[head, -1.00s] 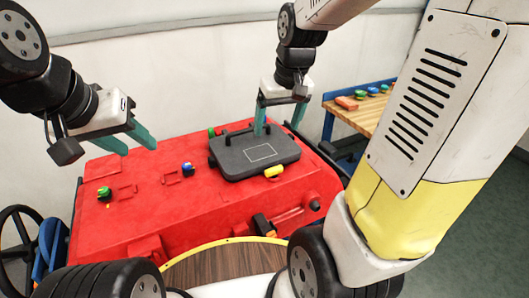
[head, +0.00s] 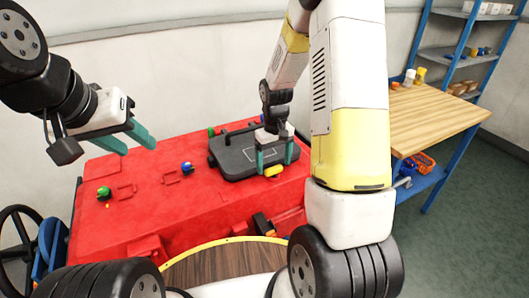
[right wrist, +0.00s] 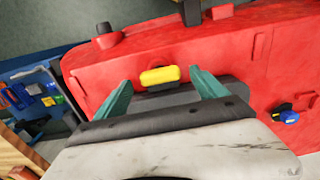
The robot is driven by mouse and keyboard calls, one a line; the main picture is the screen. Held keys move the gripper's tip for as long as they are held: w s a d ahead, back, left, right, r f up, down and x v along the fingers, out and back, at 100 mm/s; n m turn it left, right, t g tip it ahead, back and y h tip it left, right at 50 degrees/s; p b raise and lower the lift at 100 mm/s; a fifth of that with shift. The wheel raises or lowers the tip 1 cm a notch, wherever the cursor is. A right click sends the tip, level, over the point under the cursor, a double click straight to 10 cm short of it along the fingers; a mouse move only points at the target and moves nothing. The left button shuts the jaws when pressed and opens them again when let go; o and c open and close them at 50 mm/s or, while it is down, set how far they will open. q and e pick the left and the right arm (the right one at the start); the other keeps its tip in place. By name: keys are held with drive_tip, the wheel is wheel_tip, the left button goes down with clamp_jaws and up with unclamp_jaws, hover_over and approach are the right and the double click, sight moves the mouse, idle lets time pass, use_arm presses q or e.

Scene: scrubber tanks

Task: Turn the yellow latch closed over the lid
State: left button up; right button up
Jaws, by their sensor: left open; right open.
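The dark grey lid (head: 236,158) lies on the red scrubber body (head: 130,215), with a handle along its back edge. The yellow latch (head: 273,171) is at the lid's front edge. My right gripper (head: 275,167) is open and points down at that edge, one finger on each side of the latch. In the right wrist view the yellow latch (right wrist: 160,75) lies between the open teal fingers, a little beyond their tips, with no visible contact. My left gripper (head: 139,142) is open and empty above the left part of the body.
A green-topped cap (head: 103,193) and a blue cap (head: 187,168) stand on the red body. A steering wheel (head: 20,240) is at the left. A wooden workbench (head: 430,118) and blue shelving (head: 465,55) stand at the right.

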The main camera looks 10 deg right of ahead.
drive_tip(key=shift+f, duration=0.8)
drive_tip(key=c, duration=1.4)
drive_tip(key=shift+o, duration=0.2)
